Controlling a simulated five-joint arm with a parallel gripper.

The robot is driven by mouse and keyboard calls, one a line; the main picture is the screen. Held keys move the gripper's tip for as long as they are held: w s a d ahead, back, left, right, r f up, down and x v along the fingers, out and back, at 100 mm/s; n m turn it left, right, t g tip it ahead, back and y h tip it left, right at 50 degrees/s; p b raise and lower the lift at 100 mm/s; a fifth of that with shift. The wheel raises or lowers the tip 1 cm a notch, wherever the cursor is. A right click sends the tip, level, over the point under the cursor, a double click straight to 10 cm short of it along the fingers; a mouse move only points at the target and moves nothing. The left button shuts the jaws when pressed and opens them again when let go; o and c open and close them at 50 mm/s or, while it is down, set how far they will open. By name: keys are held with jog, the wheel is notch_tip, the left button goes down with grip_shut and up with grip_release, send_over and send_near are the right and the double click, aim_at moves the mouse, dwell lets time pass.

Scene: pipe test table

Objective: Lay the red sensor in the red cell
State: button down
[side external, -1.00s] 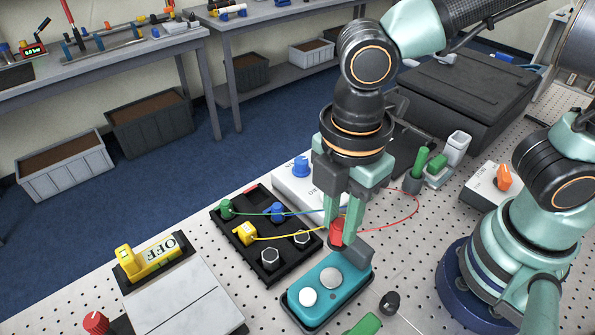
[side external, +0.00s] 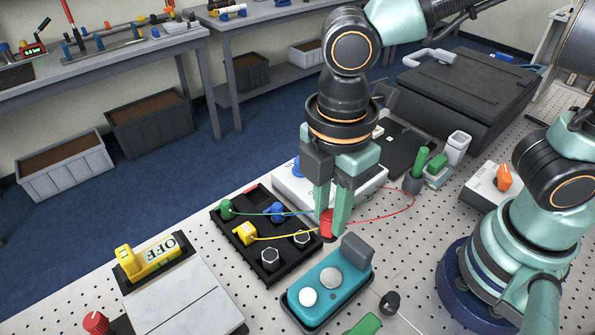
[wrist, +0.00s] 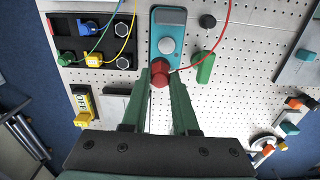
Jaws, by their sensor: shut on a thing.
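The red sensor (side external: 327,226) is a small red piece with a red wire. My gripper (side external: 331,220) is shut on it and holds it just off the right corner of the black tray (side external: 222,230). In the wrist view the sensor (wrist: 160,74) sits between my fingertips, and the wire runs off to the upper right. The red cell (side external: 256,192) is the empty-looking far corner cell of the tray, marked by a red strip at its edge. Green (side external: 227,207), blue (side external: 277,212) and yellow (side external: 245,232) sensors occupy other cells.
Two hex nuts (side external: 270,257) stand in the tray's near cells. A teal box (side external: 325,291) with white buttons lies just in front of my gripper. A white box (side external: 289,184) with a blue knob (side external: 298,166) stands behind the tray. Wires cross above the tray.

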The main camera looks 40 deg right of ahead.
jog(key=w+d+r+m, duration=0.2)
jog(key=w+m, duration=0.1)
jog(key=w, duration=0.9)
jog(key=w+d+r+m, duration=0.1)
jog(key=w+r+m, duration=0.2)
jog(key=w, duration=0.9)
jog(key=f, duration=1.9)
jog(key=shift+s+f, duration=0.25)
jog(key=shift+f, duration=0.05)
jog(key=shift+f, duration=0.15)
jog(key=c, duration=0.7)
grip_release()
